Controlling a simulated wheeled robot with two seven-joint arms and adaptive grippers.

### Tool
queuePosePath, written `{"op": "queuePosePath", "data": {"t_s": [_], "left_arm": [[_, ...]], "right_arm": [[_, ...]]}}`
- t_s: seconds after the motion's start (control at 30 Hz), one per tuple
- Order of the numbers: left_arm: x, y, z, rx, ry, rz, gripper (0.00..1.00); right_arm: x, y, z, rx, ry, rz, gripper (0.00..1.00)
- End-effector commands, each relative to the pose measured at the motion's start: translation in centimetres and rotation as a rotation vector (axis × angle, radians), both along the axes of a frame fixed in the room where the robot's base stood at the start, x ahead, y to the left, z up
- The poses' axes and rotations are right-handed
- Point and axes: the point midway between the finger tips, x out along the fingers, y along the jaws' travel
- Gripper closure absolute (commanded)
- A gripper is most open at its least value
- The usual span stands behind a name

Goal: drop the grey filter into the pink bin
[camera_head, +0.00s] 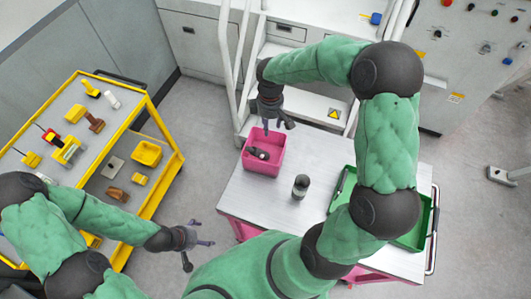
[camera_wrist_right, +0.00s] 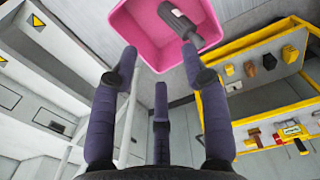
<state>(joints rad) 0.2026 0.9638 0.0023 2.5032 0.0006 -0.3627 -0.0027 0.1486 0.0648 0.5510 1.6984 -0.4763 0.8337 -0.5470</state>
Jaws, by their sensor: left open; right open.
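The pink bin (camera_head: 247,162) stands on the left part of the table; its open mouth also shows in the right wrist view (camera_wrist_right: 133,38). A dark grey cylindrical part, seemingly the grey filter (camera_head: 258,153), lies on its side inside the bin. In the right wrist view the filter (camera_wrist_right: 179,20) has a thick dark body and a narrower end. My right gripper (camera_head: 274,119) is above the bin, fingers spread and empty, apart from the filter. My left gripper (camera_head: 198,243) is open and empty, left of the table over the floor.
A dark cylinder (camera_head: 300,187) with a grey band stands upright on the table (camera_head: 257,199). A green tray (camera_head: 410,238) lies at the right, partly behind my right arm. A yellow cart (camera_head: 165,183) with tools stands left; white steps (camera_head: 310,107) stand behind.

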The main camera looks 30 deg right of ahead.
Motion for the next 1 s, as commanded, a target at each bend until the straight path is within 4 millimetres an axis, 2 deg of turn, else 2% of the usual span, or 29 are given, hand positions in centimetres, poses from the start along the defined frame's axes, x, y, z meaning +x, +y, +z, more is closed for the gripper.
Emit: {"op": "queuePosePath", "data": {"t_s": [0.4,0.6,0.8,1.0], "left_arm": [[0.0,0.0,0.0,0.000,0.000,0.000,0.13],[0.0,0.0,0.0,0.000,0.000,0.000,0.13],[0.0,0.0,0.0,0.000,0.000,0.000,0.13],[0.0,0.0,0.0,0.000,0.000,0.000,0.13]], "right_arm": [[0.1,0.0,7.5,0.000,-0.005,0.000,0.54],[0.1,0.0,10.3,0.000,-0.004,-0.001,0.54],[0.1,0.0,11.4,0.001,-0.001,0.000,0.54],[0.0,0.0,11.5,0.001,-0.001,0.000,0.54]]}}
